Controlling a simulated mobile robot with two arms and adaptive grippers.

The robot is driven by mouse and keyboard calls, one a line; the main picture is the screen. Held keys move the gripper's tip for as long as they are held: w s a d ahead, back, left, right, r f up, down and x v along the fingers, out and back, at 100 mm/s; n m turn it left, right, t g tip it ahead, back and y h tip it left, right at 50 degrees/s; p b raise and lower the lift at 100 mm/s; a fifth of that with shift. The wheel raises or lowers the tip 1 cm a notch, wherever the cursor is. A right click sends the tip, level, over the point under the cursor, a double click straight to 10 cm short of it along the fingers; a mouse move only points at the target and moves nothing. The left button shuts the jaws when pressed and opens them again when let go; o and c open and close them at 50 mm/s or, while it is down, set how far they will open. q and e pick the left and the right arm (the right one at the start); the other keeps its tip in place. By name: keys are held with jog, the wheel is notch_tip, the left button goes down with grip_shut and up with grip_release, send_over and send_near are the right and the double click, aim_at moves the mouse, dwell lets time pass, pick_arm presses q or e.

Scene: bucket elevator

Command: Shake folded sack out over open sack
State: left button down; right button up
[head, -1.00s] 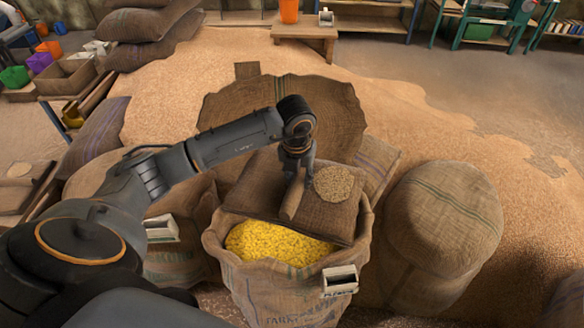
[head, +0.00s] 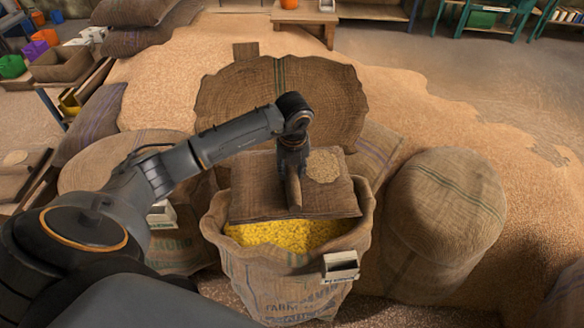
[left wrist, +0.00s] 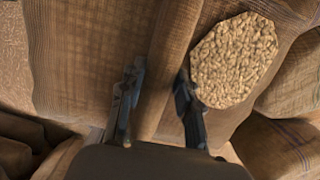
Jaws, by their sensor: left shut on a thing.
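The folded sack (head: 262,188) is a flat brown burlap piece above the back part of the open sack. A patch of pale grain (head: 323,166) lies on it; the grain also shows in the left wrist view (left wrist: 234,60). My left gripper (head: 293,178) is shut on a raised fold (left wrist: 165,75) of the folded sack, from above. The open sack (head: 275,290) stands upright below, with yellow grain (head: 285,234) near its rim. The folded sack hides the back of its mouth. My right gripper is not in view.
A full closed sack (head: 445,215) stands at the right. A big burlap sack (head: 330,100) stands behind. Loose grain (head: 430,110) covers the floor around.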

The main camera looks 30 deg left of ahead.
aim_at(292, 168)
pick_arm(q)
jog(key=r, duration=0.4)
jog(key=shift+w+a, duration=0.1)
jog(key=shift+w, duration=0.15)
jog(key=f, duration=0.5)
jog(key=shift+s+d, duration=0.2)
jog(key=shift+s, duration=0.15)
jog(key=r, duration=0.3)
jog(key=w+r, duration=0.1)
jog(key=r, duration=0.1)
jog(key=shift+a+r, duration=0.25)
jog(key=shift+r, duration=0.05)
jog(key=f, duration=0.3)
jog(key=s+f, duration=0.1)
jog(key=f, duration=0.1)
jog(key=shift+d+f, duration=0.2)
jog(key=shift+w+a, duration=0.1)
jog(key=shift+w, duration=0.2)
